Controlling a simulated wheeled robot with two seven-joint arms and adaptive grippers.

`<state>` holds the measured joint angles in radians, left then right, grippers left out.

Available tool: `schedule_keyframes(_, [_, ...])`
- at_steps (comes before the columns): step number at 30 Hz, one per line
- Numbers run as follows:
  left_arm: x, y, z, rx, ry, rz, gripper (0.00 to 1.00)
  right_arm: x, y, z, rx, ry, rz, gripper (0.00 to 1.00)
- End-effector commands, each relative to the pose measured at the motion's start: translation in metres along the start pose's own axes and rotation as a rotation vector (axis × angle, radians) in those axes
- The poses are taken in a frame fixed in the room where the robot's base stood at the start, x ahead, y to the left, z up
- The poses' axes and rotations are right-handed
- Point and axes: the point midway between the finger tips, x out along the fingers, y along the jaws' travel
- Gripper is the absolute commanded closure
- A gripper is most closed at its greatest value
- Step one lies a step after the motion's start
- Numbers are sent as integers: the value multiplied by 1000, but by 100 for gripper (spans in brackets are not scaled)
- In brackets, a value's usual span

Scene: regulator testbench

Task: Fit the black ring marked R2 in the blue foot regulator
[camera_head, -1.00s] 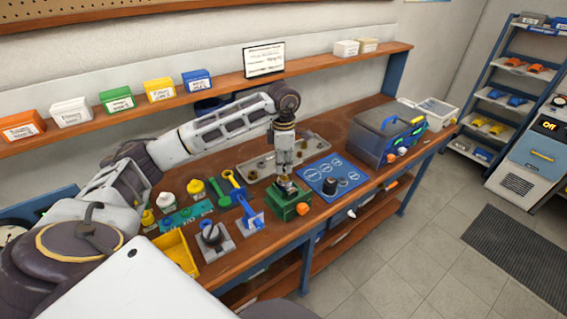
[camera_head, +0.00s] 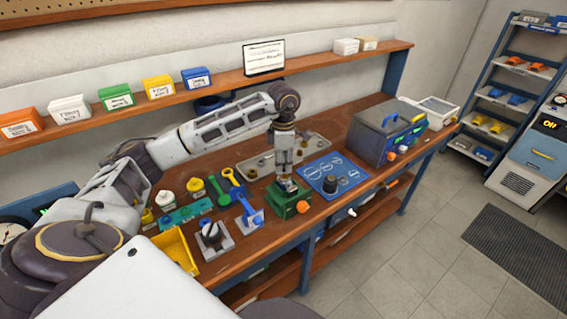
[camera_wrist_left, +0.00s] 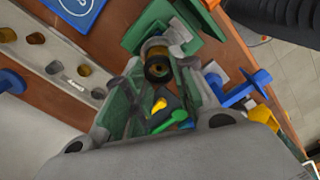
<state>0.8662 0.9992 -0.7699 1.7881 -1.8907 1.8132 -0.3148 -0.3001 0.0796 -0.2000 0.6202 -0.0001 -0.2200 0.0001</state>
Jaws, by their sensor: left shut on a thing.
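My left gripper (camera_head: 287,188) points down over a green block fixture (camera_head: 292,207) near the table's front edge. In the left wrist view its fingers (camera_wrist_left: 160,82) are closed around a small dark cylinder with a brass-coloured inside (camera_wrist_left: 157,66), just beside or over the green block (camera_wrist_left: 182,30). I cannot tell whether the cylinder touches the block. I cannot make out the R2 mark, and I cannot pick out the black ring or the blue foot regulator for certain. My right gripper is not in view.
A blue mat (camera_head: 318,167) with white circles and a black cylinder (camera_head: 330,185) lies right of the green block. A grey tray (camera_head: 312,147) with small brass parts is behind. Blue and green tools (camera_head: 217,191) and a yellow bin (camera_head: 171,250) lie left. A grey case (camera_head: 372,139) stands right.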

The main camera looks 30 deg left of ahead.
Motion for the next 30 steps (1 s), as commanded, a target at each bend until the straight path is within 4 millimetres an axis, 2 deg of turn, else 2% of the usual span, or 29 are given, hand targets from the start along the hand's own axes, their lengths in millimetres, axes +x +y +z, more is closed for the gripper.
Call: schedule_keyframes(30, [10,0,0,0,0,0,85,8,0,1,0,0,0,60])
